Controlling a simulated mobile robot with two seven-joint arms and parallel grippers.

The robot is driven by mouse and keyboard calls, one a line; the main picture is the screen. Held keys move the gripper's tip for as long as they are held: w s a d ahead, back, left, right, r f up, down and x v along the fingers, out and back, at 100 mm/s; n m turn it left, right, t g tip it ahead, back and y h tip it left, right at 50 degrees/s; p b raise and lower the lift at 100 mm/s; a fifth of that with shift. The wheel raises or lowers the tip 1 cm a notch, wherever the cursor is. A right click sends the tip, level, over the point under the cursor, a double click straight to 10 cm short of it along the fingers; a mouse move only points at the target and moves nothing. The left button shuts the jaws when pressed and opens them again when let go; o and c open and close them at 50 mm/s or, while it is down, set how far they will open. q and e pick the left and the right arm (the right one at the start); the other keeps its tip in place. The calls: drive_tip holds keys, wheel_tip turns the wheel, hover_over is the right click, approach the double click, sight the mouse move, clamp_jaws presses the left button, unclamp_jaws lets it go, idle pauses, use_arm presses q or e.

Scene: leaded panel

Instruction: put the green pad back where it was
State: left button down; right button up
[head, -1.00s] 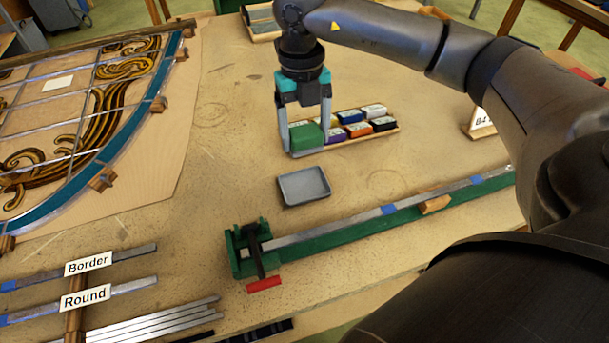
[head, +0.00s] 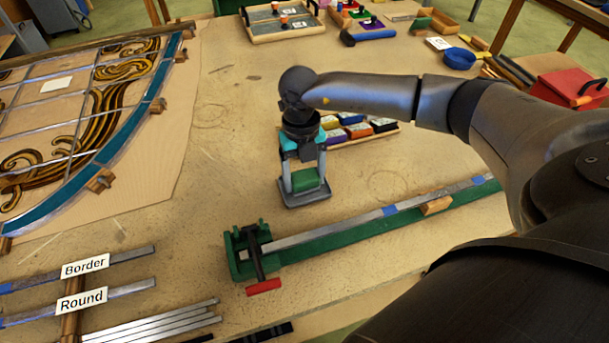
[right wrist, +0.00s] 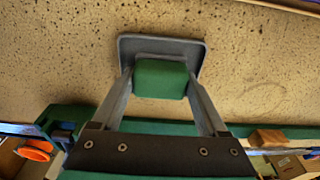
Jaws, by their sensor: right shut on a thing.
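The green pad (head: 305,180) is between the fingers of my right gripper (head: 305,184), which is shut on it. It also shows in the right wrist view (right wrist: 160,79), between the two fingertips. The small grey tray (head: 309,201) lies under the gripper, and the pad is over it; its rim shows around the pad in the right wrist view (right wrist: 193,45). I cannot tell whether the pad touches the tray floor. A rack of coloured pads (head: 362,133) stands just behind, partly hidden by my gripper and arm. My left gripper is not in view.
A green clamp vise (head: 247,250) with a red handle and a long green rail (head: 335,237) lies in front of the tray. The leaded panel (head: 75,120) is at the left, with metal strips (head: 150,322) at the front left. Table left of the tray is clear.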

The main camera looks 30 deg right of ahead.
sight(302, 170)
drive_tip(key=shift+f, duration=0.15)
drive_tip(key=o, duration=1)
drive_tip(key=shift+o, duration=0.2)
wheel_tip(302, 170, up, 12)
drive_tip(key=w, duration=0.1)
drive_tip(key=shift+w+d+r+p, duration=0.15)
drive_tip(key=shift+r+p, duration=0.05)
drive_tip(key=shift+p, duration=0.1)
